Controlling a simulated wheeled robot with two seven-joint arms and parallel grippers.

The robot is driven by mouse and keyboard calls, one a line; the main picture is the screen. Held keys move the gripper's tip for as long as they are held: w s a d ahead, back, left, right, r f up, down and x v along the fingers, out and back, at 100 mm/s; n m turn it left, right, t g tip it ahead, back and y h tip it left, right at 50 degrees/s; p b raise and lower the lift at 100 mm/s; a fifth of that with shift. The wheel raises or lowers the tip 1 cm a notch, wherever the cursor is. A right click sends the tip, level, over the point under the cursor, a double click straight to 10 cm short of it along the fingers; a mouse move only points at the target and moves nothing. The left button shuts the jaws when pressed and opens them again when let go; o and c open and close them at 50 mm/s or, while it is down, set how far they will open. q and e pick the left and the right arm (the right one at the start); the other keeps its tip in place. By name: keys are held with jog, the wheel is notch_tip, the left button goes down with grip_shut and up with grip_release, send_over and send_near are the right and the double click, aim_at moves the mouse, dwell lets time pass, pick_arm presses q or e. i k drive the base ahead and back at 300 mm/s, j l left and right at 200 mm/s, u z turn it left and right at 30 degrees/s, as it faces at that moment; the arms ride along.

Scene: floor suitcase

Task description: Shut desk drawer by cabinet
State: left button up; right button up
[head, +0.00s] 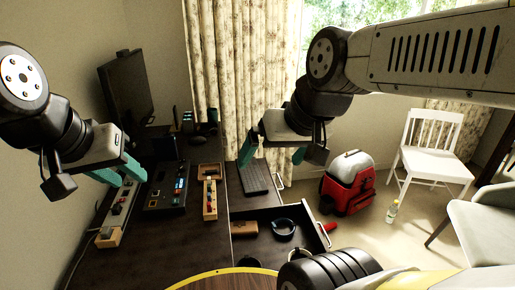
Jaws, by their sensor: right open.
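The desk drawer (318,242) is pulled open at the lower middle of the head view, out from the right side of the dark desk (150,240). Inside lie a dark blue ring-shaped item (283,229) and a small wooden-looking block (244,228). My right gripper (275,155) is open and empty, above the keyboard area and beyond the drawer, not touching it. My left gripper (121,174) hangs over the left part of the desk with its teal fingers apart. I cannot make out a separate cabinet for certain.
A keyboard (255,178), control boxes (167,187) and a monitor (127,85) stand on the desk. A red and grey bag-like item (348,184), a bottle (392,211) and a white chair (433,150) are on the floor at right. Floor beside the drawer is clear.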

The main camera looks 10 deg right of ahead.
aim_at(273, 251)
jog(key=l+u, duration=0.15)
jog(key=l, duration=0.65)
jog(key=k+l+u, duration=0.1)
jog(key=l, duration=0.7)
jog(key=l+u, duration=0.15)
jog(key=l, duration=0.7)
jog(key=k+j, duration=0.05)
